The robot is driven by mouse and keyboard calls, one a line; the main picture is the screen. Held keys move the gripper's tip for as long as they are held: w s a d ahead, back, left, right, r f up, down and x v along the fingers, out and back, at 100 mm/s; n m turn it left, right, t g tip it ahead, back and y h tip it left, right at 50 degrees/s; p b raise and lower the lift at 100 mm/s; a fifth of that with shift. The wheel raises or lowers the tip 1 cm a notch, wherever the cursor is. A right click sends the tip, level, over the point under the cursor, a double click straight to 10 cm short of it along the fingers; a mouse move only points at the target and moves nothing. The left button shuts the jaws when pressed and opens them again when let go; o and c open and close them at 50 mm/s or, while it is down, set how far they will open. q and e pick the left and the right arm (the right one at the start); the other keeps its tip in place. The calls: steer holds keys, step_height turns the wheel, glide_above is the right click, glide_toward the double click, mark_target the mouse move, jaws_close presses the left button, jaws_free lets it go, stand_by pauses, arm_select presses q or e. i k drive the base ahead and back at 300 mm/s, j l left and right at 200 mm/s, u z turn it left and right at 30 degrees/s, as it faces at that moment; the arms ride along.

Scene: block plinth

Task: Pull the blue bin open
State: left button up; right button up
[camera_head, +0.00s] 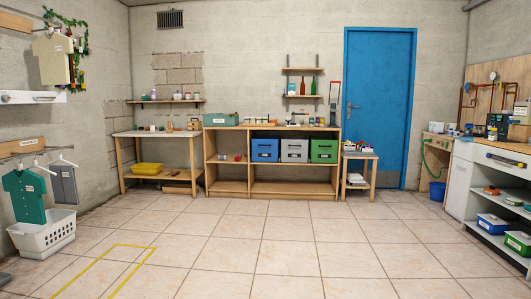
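A blue bin (265,150) sits in the upper right part of a low wooden shelf unit (229,190) against the far wall. It is the leftmost of three bins in a row. A grey bin (294,151) stands right next to it and a green bin (324,151) at the right end. The blue bin looks level with its neighbours, with its front face toward me. Neither of my grippers shows in the head view.
Tiled floor (240,260) lies clear between me and the shelf unit. Yellow floor tape (128,245) marks the left. A white laundry basket (42,240) stands left. A small side table (359,156) adjoins the unit's right. A workbench (505,160) lines the right wall.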

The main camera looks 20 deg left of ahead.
mark_target(264, 148)
steer(key=i+j+u, duration=0.4)
steer(key=i+u, duration=0.15)
steer(key=i, duration=0.25)
steer(key=i+u, duration=0.4)
steer(key=i, duration=4.55)
